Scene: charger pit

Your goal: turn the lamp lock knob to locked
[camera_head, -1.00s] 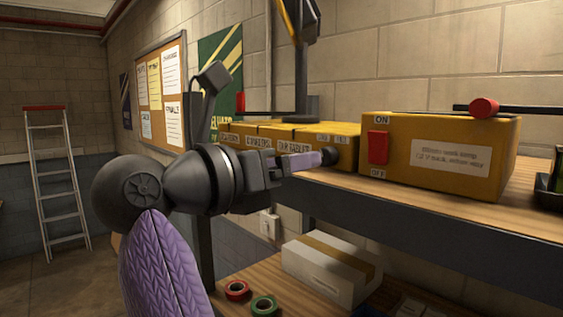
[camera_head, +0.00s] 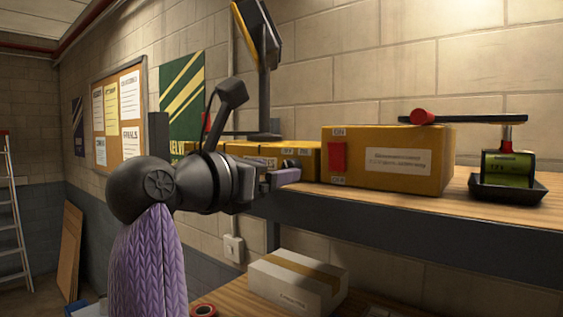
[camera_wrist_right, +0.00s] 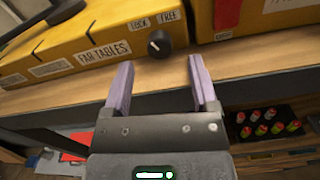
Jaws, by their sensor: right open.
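The lamp lock knob (camera_wrist_right: 159,43) is a small black round knob on the front of a low yellow box (camera_wrist_right: 95,40) in the wrist view. LOCK and FREE labels sit above it, LOCK to the left and FREE to the right. A pale mark shows on the knob, but its setting is hard to read. My right gripper (camera_wrist_right: 160,68) is open, with purple fingers on either side of the space in front of the knob and apart from it. My left gripper is not in view.
A larger yellow box with a red switch (camera_head: 338,157) stands right of the knob. A green device in a black tray (camera_head: 507,188) is farther right. The shelf edge (camera_head: 400,232) lies under the gripper. A cardboard box (camera_head: 297,284) sits on the lower shelf.

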